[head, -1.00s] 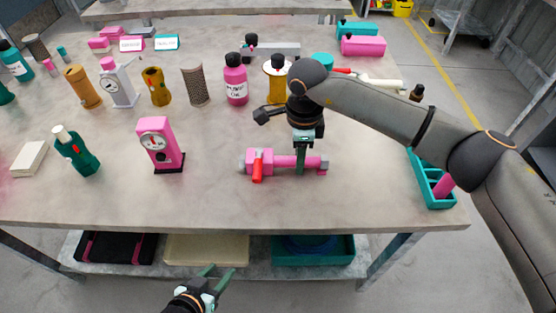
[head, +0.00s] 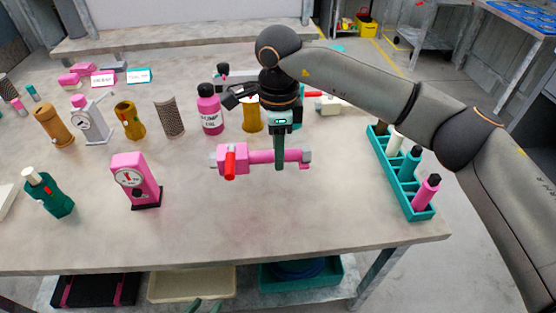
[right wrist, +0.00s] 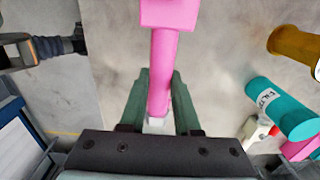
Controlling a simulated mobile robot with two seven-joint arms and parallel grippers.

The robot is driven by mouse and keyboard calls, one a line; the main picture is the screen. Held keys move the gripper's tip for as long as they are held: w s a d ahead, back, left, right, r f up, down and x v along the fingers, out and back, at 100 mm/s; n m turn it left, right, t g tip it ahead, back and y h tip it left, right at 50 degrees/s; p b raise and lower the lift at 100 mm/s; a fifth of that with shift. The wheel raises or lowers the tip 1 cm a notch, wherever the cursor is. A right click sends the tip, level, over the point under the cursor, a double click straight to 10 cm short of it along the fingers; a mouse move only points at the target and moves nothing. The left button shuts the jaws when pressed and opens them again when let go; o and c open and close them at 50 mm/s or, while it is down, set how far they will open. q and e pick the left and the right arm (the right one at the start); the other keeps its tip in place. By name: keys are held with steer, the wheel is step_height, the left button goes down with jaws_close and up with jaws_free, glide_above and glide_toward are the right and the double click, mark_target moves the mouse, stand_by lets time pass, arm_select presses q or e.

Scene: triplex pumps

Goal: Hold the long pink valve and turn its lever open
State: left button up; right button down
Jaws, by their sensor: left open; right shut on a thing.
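The long pink valve (head: 262,156) is held level, a little above the table, with its body block at the left. Its red lever (head: 230,164) points down toward the front. My right gripper (head: 280,158) is shut from above around the valve's pipe, near the grey right end. In the right wrist view the pink pipe (right wrist: 165,72) runs between the two green fingers (right wrist: 158,100); the lever is out of that view. Only the green fingertips of my left gripper (head: 203,306) show at the bottom edge of the head view, apart and empty, in front of the table.
A pink gauge (head: 135,180) and a dark green bottle (head: 48,194) stand left of the valve. A pink bottle (head: 209,110) and a yellow part (head: 251,115) stand behind. A teal rack (head: 420,214) stands at the right. The front tabletop (head: 260,230) is clear.

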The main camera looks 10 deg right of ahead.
mark_target(278, 193)
stand_by(0.4)
steer(key=shift+f+b, duration=1)
steer(key=shift+f, duration=0.4)
arm_select(q)
steer(key=shift+w+d+f+b, duration=0.2)
steer(key=shift+f+b, duration=0.1)
steer(key=shift+f, duration=0.2)
steer(key=shift+w+d+f+b, duration=0.1)
steer(key=shift+d+f+b, duration=0.15)
steer(key=shift+f, duration=0.2)
arm_select(e)
steer(key=shift+f, duration=0.8)
steer(key=shift+f+b, duration=0.4)
steer(key=shift+f, duration=0.1)
arm_select(q)
steer(key=shift+s+a+f+b, duration=0.15)
steer(key=shift+a+f+b, duration=0.05)
steer(key=shift+f+b, duration=0.5)
steer(key=shift+s+a+f+b, duration=0.1)
steer(key=shift+a+f+b, duration=0.1)
steer(key=shift+f+b, duration=0.45)
arm_select(e)
steer(key=shift+f, duration=2.05)
steer(key=shift+f, duration=0.25)
arm_select(q)
steer(key=shift+f, duration=0.15)
steer(key=shift+s+a, duration=0.1)
steer(key=shift+s, duration=0.05)
steer(key=shift+w, duration=0.25)
steer(key=shift+c, duration=0.2)
